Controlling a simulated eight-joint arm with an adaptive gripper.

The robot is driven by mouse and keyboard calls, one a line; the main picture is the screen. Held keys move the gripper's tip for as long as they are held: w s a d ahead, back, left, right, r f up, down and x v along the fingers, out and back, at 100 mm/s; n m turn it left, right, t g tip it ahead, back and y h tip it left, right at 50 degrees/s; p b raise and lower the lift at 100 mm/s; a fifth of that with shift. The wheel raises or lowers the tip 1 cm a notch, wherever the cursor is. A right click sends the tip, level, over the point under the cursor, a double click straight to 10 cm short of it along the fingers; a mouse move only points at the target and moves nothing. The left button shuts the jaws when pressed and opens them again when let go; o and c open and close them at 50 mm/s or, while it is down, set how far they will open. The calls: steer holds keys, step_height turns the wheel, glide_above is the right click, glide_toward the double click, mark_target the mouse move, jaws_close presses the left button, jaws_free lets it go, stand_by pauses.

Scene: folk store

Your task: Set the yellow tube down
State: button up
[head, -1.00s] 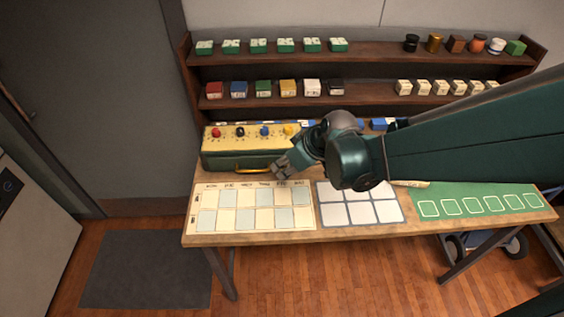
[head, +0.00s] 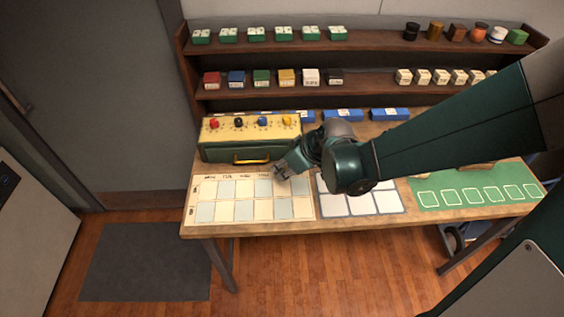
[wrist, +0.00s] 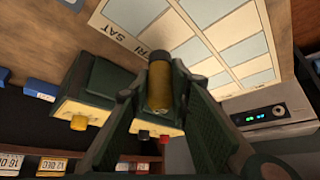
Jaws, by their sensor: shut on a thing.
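My gripper (head: 281,172) is over the right rear edge of the white day chart (head: 208,211) in the head view, just right of the green box's yellow handle. In the wrist view my gripper (wrist: 158,88) is shut on the yellow tube (wrist: 160,92), a dull yellow cylinder with a dark end, held between the two dark green fingers. The chart (wrist: 217,36), with "FRI" and "SAT" readable, lies beyond the tube's dark end. The tube cannot be made out in the head view. I cannot tell whether it touches the chart.
A green box with a cream top and coloured knobs (head: 225,152) stands behind the chart. A white grid card (head: 362,207) and a green mat (head: 440,199) lie to the right. Blue boxes (head: 343,115) sit at the back. A two-tier shelf (head: 365,63) holds small boxes and jars.

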steer(key=shift+f, duration=0.3)
steer(key=shift+f+b, duration=0.5)
steer(key=shift+f, duration=1.45)
steer(key=shift+f, duration=0.15)
steer(key=o, duration=0.7)
steer(key=shift+r, duration=0.3)
steer(key=p+v, duration=0.2)
steer(key=v, duration=0.9)
steer(key=shift+s+d+r+p, duration=0.2)
steer(key=shift+r+p, duration=0.05)
steer(key=shift+p, duration=0.05)
steer(key=shift+r, duration=0.1)
